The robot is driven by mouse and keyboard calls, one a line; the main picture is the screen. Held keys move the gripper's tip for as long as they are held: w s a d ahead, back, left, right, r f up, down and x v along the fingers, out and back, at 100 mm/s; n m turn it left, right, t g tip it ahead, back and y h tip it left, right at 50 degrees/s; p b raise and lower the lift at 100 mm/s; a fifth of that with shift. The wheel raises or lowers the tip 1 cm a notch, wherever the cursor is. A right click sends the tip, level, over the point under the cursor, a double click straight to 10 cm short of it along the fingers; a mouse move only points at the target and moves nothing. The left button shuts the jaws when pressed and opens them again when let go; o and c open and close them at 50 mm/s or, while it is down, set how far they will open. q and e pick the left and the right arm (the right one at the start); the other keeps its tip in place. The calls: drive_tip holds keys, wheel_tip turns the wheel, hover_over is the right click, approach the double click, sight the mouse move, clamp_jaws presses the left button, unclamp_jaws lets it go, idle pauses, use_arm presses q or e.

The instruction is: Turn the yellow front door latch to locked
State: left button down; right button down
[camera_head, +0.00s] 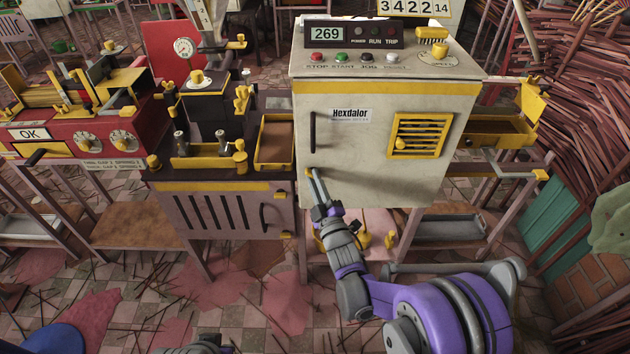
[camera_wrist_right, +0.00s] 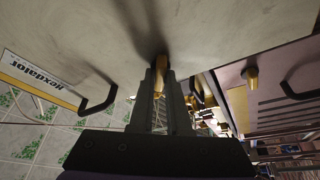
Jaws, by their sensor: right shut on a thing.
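The cream Hexdalor cabinet door (camera_head: 370,150) is closed flush and has a dark vertical handle (camera_head: 313,132) at its left side. The small yellow latch (camera_head: 308,173) sits near the door's lower left edge, below the handle. My right gripper (camera_head: 312,175) reaches up to it from below and is shut on it. In the right wrist view the yellow latch (camera_wrist_right: 161,65) shows between the two grey fingertips, close to the door face. The fingers cover part of the latch, so its exact angle is hard to tell. My left gripper is not in view.
A yellow vent grille (camera_head: 420,136) is on the door's right. A dark slotted cabinet (camera_head: 220,212) with its own handle stands close on the left. A yellow tray (camera_head: 275,140) sits between them. Buttons and a yellow dial (camera_head: 439,58) are on top.

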drive_tip(key=shift+a+f+m+t+h+b, duration=0.15)
drive_tip(key=shift+m+t+h, duration=0.2)
drive_tip(key=shift+m+h, duration=2.1)
drive_tip(key=shift+a+r+m+t+h+b, duration=0.15)
drive_tip(key=shift+m+t+h, duration=0.4)
drive_tip(key=shift+m, duration=3.75)
drive_tip(key=shift+a+f+m+t+h+b, duration=0.1)
drive_tip(key=shift+m+t+h+b, duration=0.1)
drive_tip(key=shift+m+h, duration=2.35)
drive_tip(key=shift+m+y, duration=0.65)
drive_tip(key=shift+m, duration=0.45)
drive_tip(key=c, duration=0.9)
unclamp_jaws()
